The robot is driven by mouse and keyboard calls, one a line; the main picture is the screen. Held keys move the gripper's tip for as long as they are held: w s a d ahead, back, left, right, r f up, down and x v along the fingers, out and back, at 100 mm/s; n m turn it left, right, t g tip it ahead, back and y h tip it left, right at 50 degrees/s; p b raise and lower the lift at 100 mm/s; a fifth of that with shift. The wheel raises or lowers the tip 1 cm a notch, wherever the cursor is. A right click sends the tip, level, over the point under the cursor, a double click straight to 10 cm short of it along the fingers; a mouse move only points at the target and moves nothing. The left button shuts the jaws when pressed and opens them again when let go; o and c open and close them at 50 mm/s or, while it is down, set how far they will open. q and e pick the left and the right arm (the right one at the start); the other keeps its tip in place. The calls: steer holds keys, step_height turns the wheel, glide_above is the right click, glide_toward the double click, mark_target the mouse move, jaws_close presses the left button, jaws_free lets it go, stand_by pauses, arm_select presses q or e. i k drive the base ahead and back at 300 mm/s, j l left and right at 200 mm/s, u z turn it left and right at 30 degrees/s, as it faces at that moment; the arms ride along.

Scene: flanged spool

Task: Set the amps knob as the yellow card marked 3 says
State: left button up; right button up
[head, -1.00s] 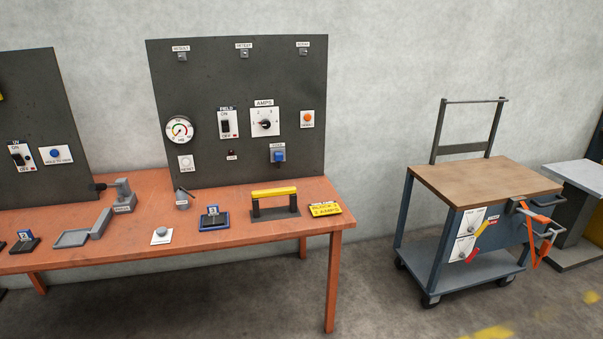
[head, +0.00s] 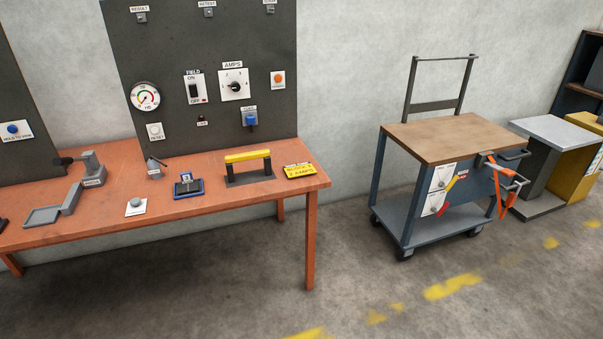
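The amps knob (head: 235,87) is a dark round knob on a white dial plate, under the label AMPS, on the dark upright panel (head: 215,130). Its pointer setting is too small to read surely. A yellow card (head: 299,171) lies at the right end of the orange bench; its print seems to include "AMPS", but the number is not clear. Neither of my grippers shows in the head view.
The orange bench (head: 100,220) runs along the panel. A wheeled cart (head: 450,138) stands to the right. The floor between bench and cart is open.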

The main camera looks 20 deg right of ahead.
mark_target(236, 87)
steer(key=i+l, duration=0.85)
steer(key=i, duration=0.15)
